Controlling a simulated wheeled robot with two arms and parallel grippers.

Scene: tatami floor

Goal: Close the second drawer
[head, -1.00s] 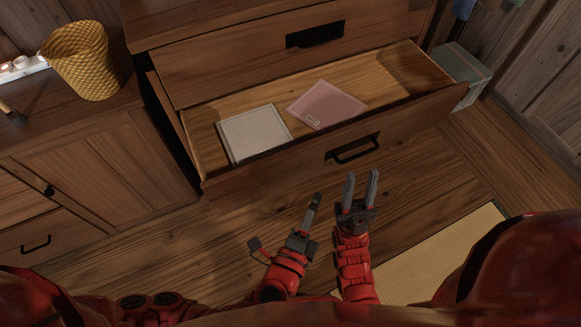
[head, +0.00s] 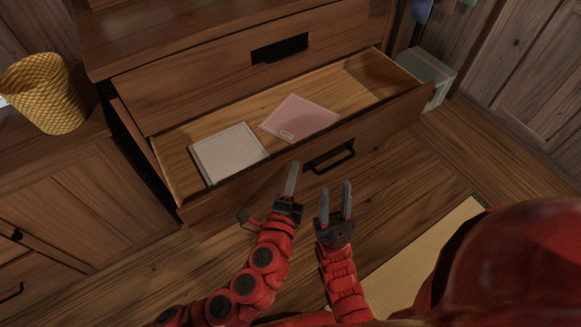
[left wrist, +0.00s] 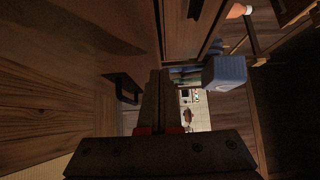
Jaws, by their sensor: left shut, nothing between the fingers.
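The second drawer (head: 386,121) of the wooden dresser is pulled out. A pale flat book (head: 229,152) and a pink flat item (head: 299,118) lie inside it. Its dark handle (head: 329,158) is on the drawer front and a dark handle (left wrist: 122,88) also shows in the left wrist view. My left gripper (head: 292,178) is shut and empty, its tip close to the drawer front, left of the handle. I cannot tell whether it touches. It also shows in the left wrist view (left wrist: 158,95). My right gripper (head: 336,203) is open and empty, below the handle in the picture.
The top drawer (head: 220,78) above is shut. A low cabinet (head: 75,200) with a yellow woven basket (head: 42,92) stands at left. A grey-blue bin (head: 428,72) stands right of the dresser. A straw-coloured mat (head: 420,255) lies on the wooden floor at lower right.

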